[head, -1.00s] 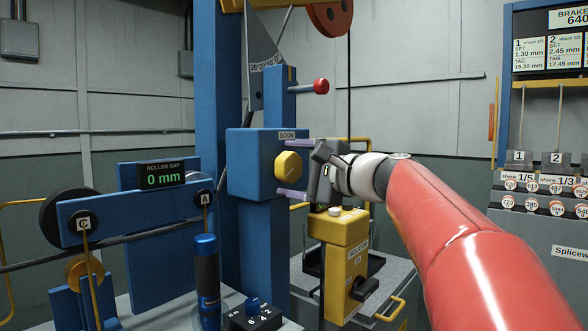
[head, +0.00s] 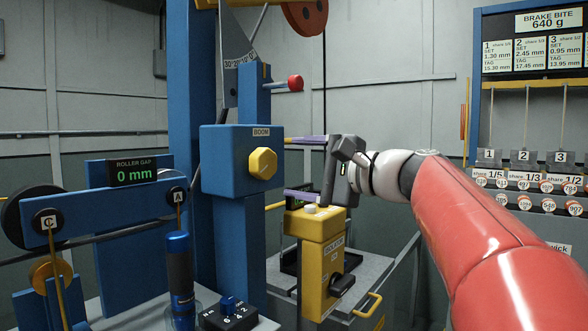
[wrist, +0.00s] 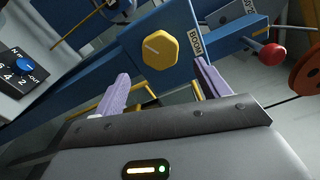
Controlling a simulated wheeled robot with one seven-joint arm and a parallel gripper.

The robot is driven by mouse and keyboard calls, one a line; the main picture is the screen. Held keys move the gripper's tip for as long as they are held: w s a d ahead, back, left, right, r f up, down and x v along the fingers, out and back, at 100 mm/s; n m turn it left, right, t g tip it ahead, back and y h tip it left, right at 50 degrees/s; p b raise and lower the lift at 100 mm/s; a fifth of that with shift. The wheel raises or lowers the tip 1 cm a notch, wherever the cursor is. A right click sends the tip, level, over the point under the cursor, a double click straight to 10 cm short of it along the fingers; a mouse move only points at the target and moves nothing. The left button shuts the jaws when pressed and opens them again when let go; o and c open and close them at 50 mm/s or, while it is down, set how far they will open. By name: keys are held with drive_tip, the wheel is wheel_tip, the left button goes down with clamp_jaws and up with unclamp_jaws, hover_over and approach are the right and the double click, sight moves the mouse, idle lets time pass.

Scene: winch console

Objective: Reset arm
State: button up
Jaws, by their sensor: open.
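My gripper (head: 305,168) is open and empty. Its two pale purple fingers point left toward the blue boom box. In the head view they are to the right of the yellow hexagonal boom knob (head: 263,163) and apart from it. In the wrist view the knob (wrist: 160,53) shows ahead, beyond the gap between the fingers, with a light mark line on its face. The BOOM label (head: 261,132) is above the knob. A lever with a red ball end (head: 295,83) sticks out to the right above the box; it also shows in the wrist view (wrist: 271,53).
A yellow isolator box (head: 322,258) with a black switch stands below my gripper. A roller gap display (head: 133,171) reads 0 mm at left. A black selector box (head: 228,316) is at the front. A weight rack (head: 530,120) stands at right.

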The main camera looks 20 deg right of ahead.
idle(0.3)
drive_tip(key=s+a+f+n+g+h, duration=0.25)
drive_tip(key=s+a+f, duration=0.2)
drive_tip(key=f, duration=0.55)
drive_tip(key=s+a+f+n+g+h, duration=0.1)
drive_tip(key=s+a+f+n+g, duration=0.3)
drive_tip(key=f, duration=0.5)
drive_tip(key=s+d+f+n+g+h, duration=0.1)
drive_tip(key=s+d+f+n+h, duration=0.1)
drive_tip(key=s+f, duration=0.5)
drive_tip(key=s+d+f+n+g+h, duration=0.1)
drive_tip(key=s+f+n+h, duration=0.4)
drive_tip(key=f, duration=0.6)
drive_tip(key=shift+s+d+f, duration=0.35)
drive_tip(key=shift+s+f, duration=0.05)
drive_tip(key=shift+s, duration=0.55)
